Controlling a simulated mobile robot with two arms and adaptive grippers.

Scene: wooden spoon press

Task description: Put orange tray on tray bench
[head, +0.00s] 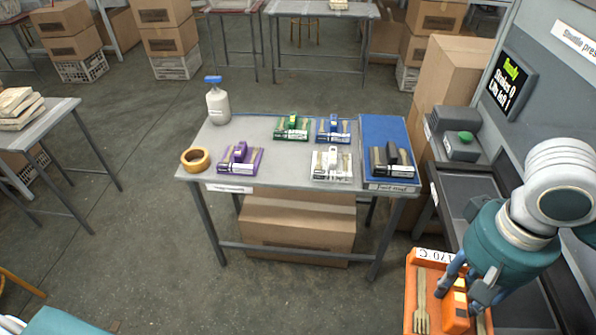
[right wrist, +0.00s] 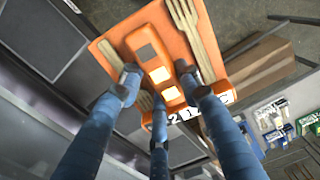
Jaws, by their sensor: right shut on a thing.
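The orange tray (head: 412,290) is at the lower right of the head view, with wooden cutlery on it and a white number label on its edge. My right gripper (head: 468,290) is shut on the tray's raised orange handle; the right wrist view shows its blue fingers (right wrist: 160,95) around the handle of the orange tray (right wrist: 118,42). The tray is held beside the press, to the right of and nearer than the tray bench (head: 285,178). The bench has a grey top carrying purple, green, blue and white trays. My left gripper is not in view.
A blue mat (head: 377,130) with a dark-handled tray lies at the bench's right end. A spray bottle (head: 217,105) and a tape roll (head: 195,159) stand at its left. The grey press (head: 470,190) is at right. Bare top shows along the bench's front middle.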

